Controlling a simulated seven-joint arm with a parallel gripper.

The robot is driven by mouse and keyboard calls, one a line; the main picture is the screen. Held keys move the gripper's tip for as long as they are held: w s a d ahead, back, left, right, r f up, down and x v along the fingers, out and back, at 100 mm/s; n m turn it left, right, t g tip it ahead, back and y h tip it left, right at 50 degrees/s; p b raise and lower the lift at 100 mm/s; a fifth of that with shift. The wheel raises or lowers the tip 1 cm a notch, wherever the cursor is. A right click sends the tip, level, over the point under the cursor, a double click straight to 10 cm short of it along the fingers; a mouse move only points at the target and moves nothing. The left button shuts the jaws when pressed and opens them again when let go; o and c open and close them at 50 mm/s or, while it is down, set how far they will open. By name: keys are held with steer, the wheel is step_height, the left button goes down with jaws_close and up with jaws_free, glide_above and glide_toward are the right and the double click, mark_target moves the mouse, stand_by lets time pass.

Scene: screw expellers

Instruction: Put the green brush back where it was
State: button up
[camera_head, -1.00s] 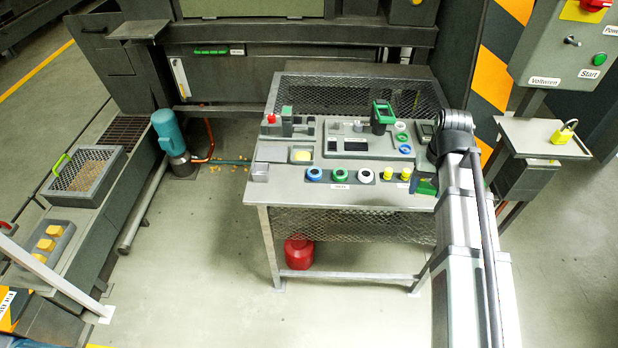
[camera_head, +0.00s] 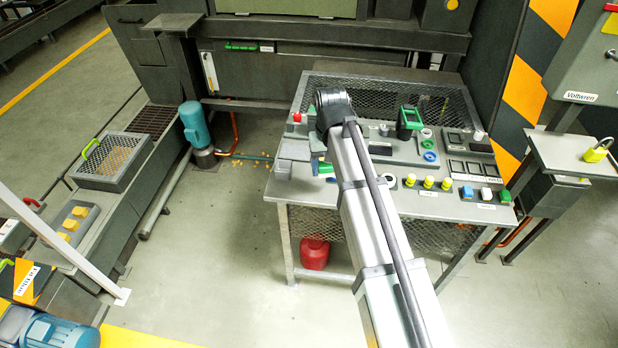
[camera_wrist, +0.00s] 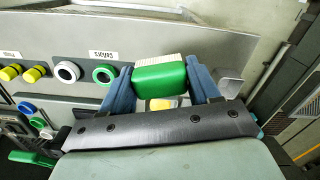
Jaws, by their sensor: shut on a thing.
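The green brush (camera_wrist: 160,78), with a pale bristle strip along its top edge, sits between the two blue fingers of my gripper (camera_wrist: 161,70) in the wrist view. The fingers are shut on it. A small grey open bracket (camera_wrist: 231,82) is on the bench top just right of the right finger, apart from the brush. In the head view my gripper is mostly hidden behind my arm, over the left end of the grey bench (camera_head: 420,208). A bit of green (camera_head: 325,168) shows there, possibly the brush.
A yellow round piece (camera_wrist: 162,103) lies below the brush in the wrist view. White (camera_wrist: 66,71) and green (camera_wrist: 104,74) rings and yellow knobs (camera_wrist: 32,74) stand to the left. The bench edge is close on the right. A red canister (camera_head: 315,254) stands under the bench.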

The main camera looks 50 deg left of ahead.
mark_target(309, 178)
steer(key=shift+a+m, duration=1.7)
steer(key=shift+a, duration=2.6)
steer(key=shift+f, duration=4.7)
steer(key=shift+f, duration=0.2)
steer(key=o, duration=0.7)
steer(key=shift+o, duration=0.2)
steer(key=shift+r, duration=0.15)
step_height(309, 178, up, 12)
steer(key=shift+w, duration=0.15)
